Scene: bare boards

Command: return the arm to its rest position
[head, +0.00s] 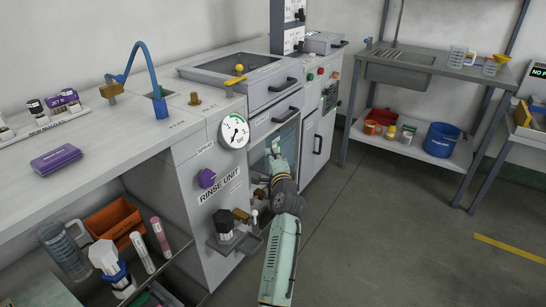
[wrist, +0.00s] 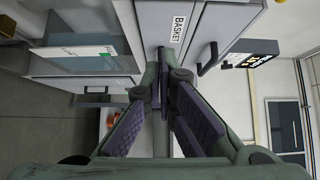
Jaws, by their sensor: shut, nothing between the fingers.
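My pale green arm (head: 281,262) rises from the bottom of the head view and reaches in front of the grey rinse unit. Its far part (head: 275,160) is close to the cabinet fronts, and I cannot make out the fingertips there. In the wrist view my gripper (wrist: 166,66) shows two green fingers with purple pads. The fingers are shut with nothing between them. Beyond the tips is a light grey cabinet front with a BASKET label (wrist: 178,29); I cannot tell the gap to it.
The floor (head: 380,235) to the right is clear.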

